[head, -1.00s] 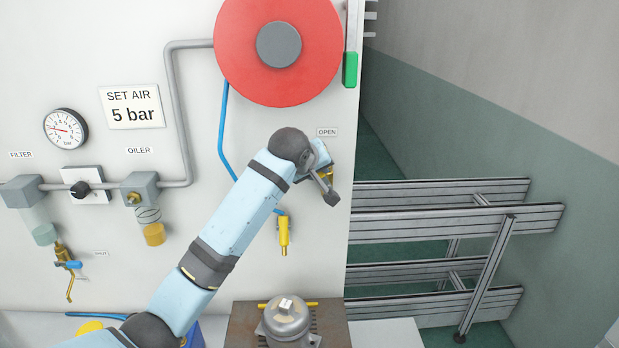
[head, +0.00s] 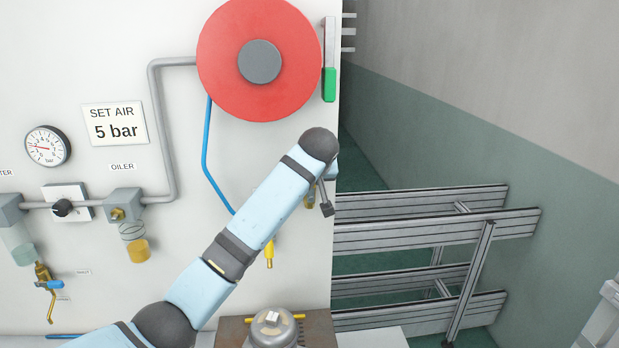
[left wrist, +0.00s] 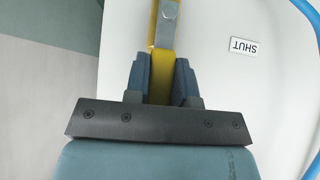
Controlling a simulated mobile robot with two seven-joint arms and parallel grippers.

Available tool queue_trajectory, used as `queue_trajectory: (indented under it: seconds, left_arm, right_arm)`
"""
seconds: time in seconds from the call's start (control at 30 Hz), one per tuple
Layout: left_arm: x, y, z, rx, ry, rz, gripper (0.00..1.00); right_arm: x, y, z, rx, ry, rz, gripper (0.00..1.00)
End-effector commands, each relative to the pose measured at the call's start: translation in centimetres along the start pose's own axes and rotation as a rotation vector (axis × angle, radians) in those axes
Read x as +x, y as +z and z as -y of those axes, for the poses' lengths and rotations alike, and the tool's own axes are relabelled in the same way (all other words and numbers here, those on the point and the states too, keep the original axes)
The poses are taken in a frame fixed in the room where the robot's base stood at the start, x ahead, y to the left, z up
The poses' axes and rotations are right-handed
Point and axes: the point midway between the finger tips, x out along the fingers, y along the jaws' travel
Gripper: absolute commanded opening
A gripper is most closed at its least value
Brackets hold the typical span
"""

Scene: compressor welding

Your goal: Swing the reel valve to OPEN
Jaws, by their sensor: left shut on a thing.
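The reel valve's yellow lever (left wrist: 162,62) runs between the fingers of my left gripper (left wrist: 160,80) in the left wrist view. The fingers are shut on it. A grey metal piece (left wrist: 168,22) shows at the lever's far end. A SHUT label (left wrist: 243,47) appears upside down to the right, apart from the gripper. In the head view my left arm reaches up to the panel's right edge below the red hose reel (head: 228,95). Its forearm hides the fingers, most of the valve and the OPEN label there. My right gripper is in neither view.
A blue hose (head: 206,160) hangs from the reel, with a yellow nozzle (head: 269,256) below. A green-ended handle (head: 329,85) is by the reel. Right of the panel stands an aluminium-profile frame (head: 435,232). A compressor (head: 273,330) sits below.

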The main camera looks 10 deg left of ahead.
Motion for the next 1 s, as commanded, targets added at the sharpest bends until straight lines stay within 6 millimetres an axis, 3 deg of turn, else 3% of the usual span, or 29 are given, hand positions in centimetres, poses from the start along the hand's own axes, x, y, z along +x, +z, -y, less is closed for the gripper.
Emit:
queue_trajectory:
  seconds: [0.33, 0.37, 0.43, 0.47, 0.77, 0.87, 1.0]
  left_arm:
    - [0.0, -0.1, 0.0, 0.002, -0.001, -0.002, 0.00]
    - [0.0, -0.1, 0.0, 0.002, -0.001, -0.002, 0.30]
    - [0.0, 0.0, 0.0, 0.001, -0.001, -0.002, 0.46]
    - [0.0, 0.0, 0.0, 0.001, -0.001, -0.002, 0.49]
    - [-0.2, 0.0, 0.0, 0.001, 0.000, -0.001, 0.49]
    - [-1.0, 0.0, -0.1, 0.001, 0.002, -0.003, 0.49]
    - [-3.5, 0.1, -0.1, 0.000, 0.003, -0.005, 0.49]
  right_arm:
    - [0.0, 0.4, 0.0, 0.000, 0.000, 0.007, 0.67]
    - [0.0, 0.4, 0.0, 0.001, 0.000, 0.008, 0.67]
    - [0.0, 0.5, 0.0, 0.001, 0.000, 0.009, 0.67]
    - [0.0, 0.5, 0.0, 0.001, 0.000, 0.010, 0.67]
    - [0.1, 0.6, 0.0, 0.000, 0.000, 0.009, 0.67]
    - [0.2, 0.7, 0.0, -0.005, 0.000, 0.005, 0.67]
    - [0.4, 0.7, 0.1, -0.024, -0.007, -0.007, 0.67]
